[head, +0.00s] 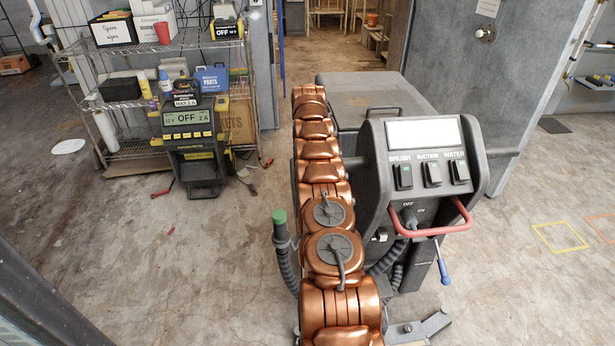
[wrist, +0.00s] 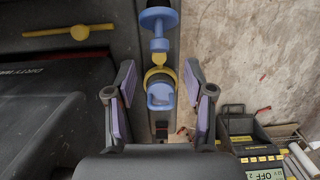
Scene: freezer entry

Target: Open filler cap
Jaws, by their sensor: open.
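In the wrist view, my gripper (wrist: 158,105) is open, with one purple-padded finger on each side of a blue cap-like part with a loop handle (wrist: 160,96). A yellow ring (wrist: 160,75) sits at its upper edge. No finger visibly touches the blue part. A second blue piece with a round disc (wrist: 159,20) is above it on the same dark machine side. I cannot tell for certain which blue piece is the filler cap. In the head view, the floor scrubber (head: 415,150) stands right of my copper arm, which hides my gripper and the blue parts.
A yellow lever (wrist: 70,32) lies on the machine left of the fingers. In the head view, a battery charger (head: 190,135) stands before a loaded wire shelf (head: 130,50). The scrubber has a red handle (head: 435,230). A green-capped hose (head: 280,230) is beside my arm.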

